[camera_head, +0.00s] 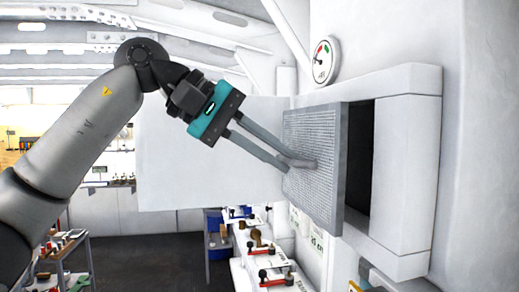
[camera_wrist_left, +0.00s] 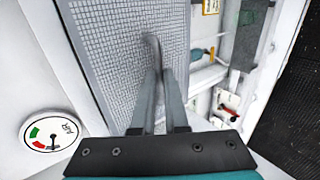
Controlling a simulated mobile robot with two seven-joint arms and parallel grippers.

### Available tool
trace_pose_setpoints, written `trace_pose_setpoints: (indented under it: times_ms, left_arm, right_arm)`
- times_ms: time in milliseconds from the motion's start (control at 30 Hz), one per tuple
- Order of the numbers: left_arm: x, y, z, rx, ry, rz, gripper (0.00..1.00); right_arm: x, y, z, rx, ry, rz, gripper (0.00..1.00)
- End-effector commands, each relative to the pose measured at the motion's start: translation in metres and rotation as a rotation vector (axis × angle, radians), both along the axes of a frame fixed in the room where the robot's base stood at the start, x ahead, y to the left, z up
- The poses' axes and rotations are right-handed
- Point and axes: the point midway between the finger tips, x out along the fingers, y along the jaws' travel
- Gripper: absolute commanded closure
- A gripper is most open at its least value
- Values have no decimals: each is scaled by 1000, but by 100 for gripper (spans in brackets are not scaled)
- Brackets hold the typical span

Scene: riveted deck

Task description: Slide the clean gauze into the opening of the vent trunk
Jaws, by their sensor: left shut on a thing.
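The gauze (camera_head: 325,125) is a grey, fine-meshed panel in a plain frame, standing upright. My left gripper (camera_head: 296,162) is shut on a small grip at the middle of its face; the grip and mesh also show in the left wrist view (camera_wrist_left: 105,40). The vent trunk (camera_head: 406,165) is a white box on the right wall, with a dark opening (camera_head: 358,165). The gauze stands at the opening's left side, and dark space shows to its right. Its far edge is hidden, so I cannot tell whether any of it is inside. My right gripper is out of view.
A white flat panel (camera_head: 210,155) stands left of the gauze, behind my gripper. A round gauge (camera_head: 325,62) sits on the wall above the trunk. Below is a white bench (camera_head: 255,272) with several small items. Dark floor (camera_head: 150,260) lies open at lower left.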

Motion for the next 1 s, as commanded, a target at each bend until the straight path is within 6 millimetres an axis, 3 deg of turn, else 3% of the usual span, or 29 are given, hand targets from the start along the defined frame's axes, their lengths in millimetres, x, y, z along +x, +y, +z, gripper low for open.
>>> trace_pose_setpoints:
  times_ms: [500,1000]
  left_arm:
    - [12,-39,1,-2,-1,-1,100]
    - [16,-51,1,-1,-2,0,100]
  right_arm:
    - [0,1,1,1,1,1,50]
    - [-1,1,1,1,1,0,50]
